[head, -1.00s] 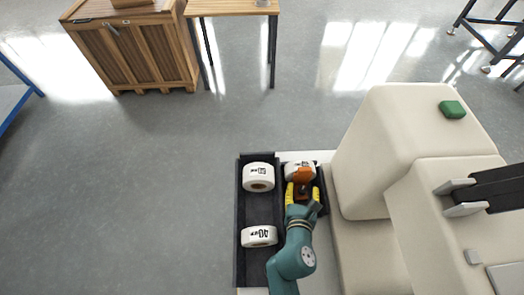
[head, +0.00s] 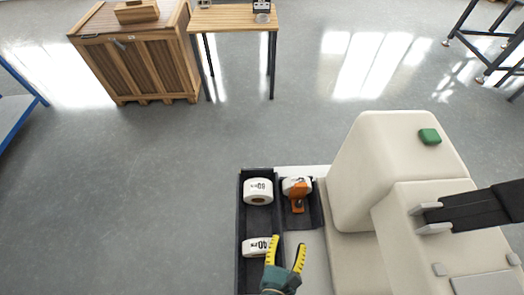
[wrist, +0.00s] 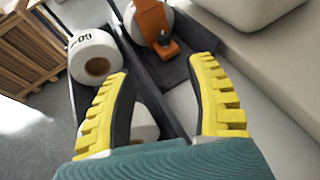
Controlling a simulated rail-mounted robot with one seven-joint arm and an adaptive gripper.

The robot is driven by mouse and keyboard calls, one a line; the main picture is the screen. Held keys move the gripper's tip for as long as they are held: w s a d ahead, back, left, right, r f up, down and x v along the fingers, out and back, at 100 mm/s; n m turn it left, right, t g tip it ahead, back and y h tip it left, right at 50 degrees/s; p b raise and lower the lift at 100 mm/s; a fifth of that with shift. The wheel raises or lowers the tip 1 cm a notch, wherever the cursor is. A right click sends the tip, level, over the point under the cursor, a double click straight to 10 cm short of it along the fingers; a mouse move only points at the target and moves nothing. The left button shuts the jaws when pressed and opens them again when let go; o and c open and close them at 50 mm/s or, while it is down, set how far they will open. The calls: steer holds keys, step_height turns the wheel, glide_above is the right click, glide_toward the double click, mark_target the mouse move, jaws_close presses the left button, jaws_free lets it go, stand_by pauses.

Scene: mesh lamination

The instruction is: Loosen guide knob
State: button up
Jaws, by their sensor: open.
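My gripper (head: 285,256) is open and empty, with yellow ridged fingers; it also shows in the wrist view (wrist: 162,88). It is above the dark tray, nearer than the orange tool (head: 298,198) and not touching it. The orange tool rests in the tray's right compartment against a white roll (head: 291,184); both show in the wrist view past the fingertips. I cannot say for sure which part is the guide knob.
The dark tray (head: 239,225) holds more white rolls in its left compartment, including one marked 60 (head: 257,190) and one marked 40 (head: 255,246). The cream machine, with a green button (head: 430,136) and black strip (head: 480,207), stands right of the tray. Open floor lies left; crate (head: 135,60) and table (head: 232,18) stand behind.

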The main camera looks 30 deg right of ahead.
steer(key=w+r+m+t+y+b, duration=0.1)
steer(key=w+r+m+t+b, duration=0.2)
steer(key=w+r+m, duration=0.4)
steer(key=w+r+m+t+y+b, duration=0.1)
steer(key=w+r+m+t+b, duration=0.2)
steer(key=w+r+m, duration=0.5)
steer(key=shift+r+b, duration=0.5)
steer(key=shift+r, duration=3.2)
steer(key=shift+a, duration=0.1)
